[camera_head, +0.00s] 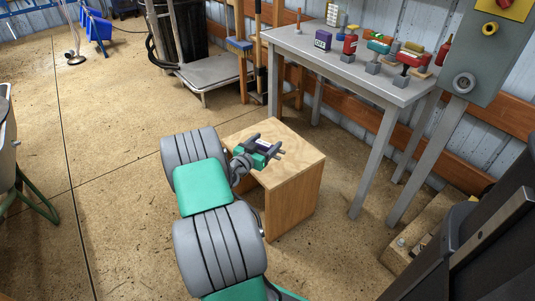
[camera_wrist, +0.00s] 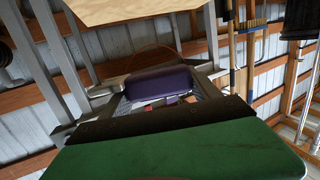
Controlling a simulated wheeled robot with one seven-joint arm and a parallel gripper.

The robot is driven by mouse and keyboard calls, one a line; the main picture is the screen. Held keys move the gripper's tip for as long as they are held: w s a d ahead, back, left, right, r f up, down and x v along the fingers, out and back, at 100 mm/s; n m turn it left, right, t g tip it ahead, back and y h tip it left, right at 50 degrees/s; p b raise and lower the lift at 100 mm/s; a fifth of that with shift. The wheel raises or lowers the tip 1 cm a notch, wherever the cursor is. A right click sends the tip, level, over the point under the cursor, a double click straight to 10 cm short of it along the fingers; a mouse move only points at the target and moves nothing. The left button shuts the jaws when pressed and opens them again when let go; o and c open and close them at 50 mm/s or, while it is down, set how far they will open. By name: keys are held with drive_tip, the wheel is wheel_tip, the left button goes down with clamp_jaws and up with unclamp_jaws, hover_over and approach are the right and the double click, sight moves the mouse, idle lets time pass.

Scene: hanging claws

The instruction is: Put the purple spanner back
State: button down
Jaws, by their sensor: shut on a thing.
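My gripper (camera_head: 267,146) is above the top of the wooden box stand in the head view, its grey fingers pointing to the right. In the wrist view a dark purple rounded piece (camera_wrist: 160,82), taken to be the purple spanner, lies between the grey fingers. My gripper is shut on it. Only part of it shows; its far end is hidden. In the head view it is too small to make out clearly between the fingers.
The wooden stand (camera_head: 290,205) is under my gripper. A grey control box (camera_head: 485,60) stands at right.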

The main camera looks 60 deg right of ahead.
drive_tip(key=w+d+f+b, duration=0.1)
drive_tip(key=d+f, duration=0.1)
drive_tip(key=d, duration=0.1)
drive_tip(key=w+d+f+b, duration=0.2)
drive_tip(key=d+f, duration=0.1)
drive_tip(key=w+d+f+b, duration=0.1)
drive_tip(key=d+f, duration=0.2)
drive_tip(key=shift+w+d+f, duration=0.15)
drive_tip(key=shift+d, duration=0.05)
drive_tip(key=shift+w+d+f+b, duration=0.1)
drive_tip(key=shift+f+b, duration=0.6)
drive_tip(key=shift+f, duration=0.25)
drive_tip(key=shift+w+d+f+b, duration=0.1)
drive_tip(key=shift+f+b, duration=0.55)
drive_tip(key=shift+f, duration=0.25)
drive_tip(key=shift+c, duration=0.8)
unclamp_jaws()
drive_tip(key=shift+r, duration=0.1)
